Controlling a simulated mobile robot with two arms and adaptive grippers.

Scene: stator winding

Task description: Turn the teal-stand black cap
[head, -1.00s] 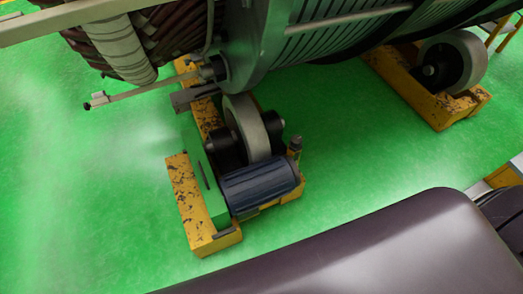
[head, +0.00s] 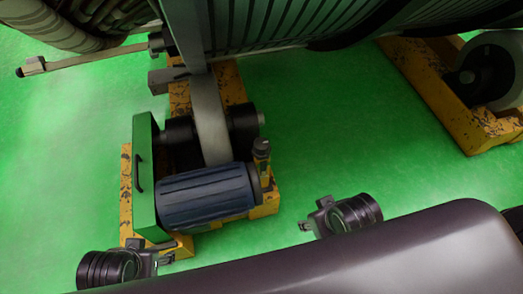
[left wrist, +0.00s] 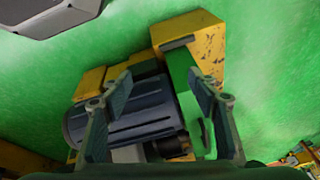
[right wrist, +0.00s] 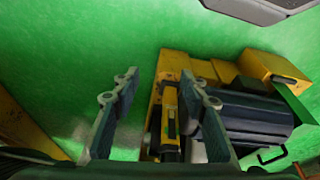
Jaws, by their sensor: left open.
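I see no clearly teal stand. A small dark cap (head: 261,144) tops a short yellow post (head: 264,170), right of the ribbed blue motor (head: 205,196). In the right wrist view the yellow post (right wrist: 170,97) shows between my fingers, closer to the right one; its cap cannot be made out surely. My right gripper (head: 306,226) is open and empty, to the lower right of the post; its spread fingers show in its wrist view (right wrist: 158,78). My left gripper (head: 167,258) is open and empty below the motor; its wrist view (left wrist: 160,84) faces the motor and green housing.
A green housing (head: 144,178) with a black handle stands left of the motor. A roller wheel (head: 208,122) sits behind, on a worn yellow frame (head: 126,195). A large ribbed machine (head: 270,20) overhangs the back. Another yellow roller stand (head: 432,95) is at right. Green floor is clear between the stands.

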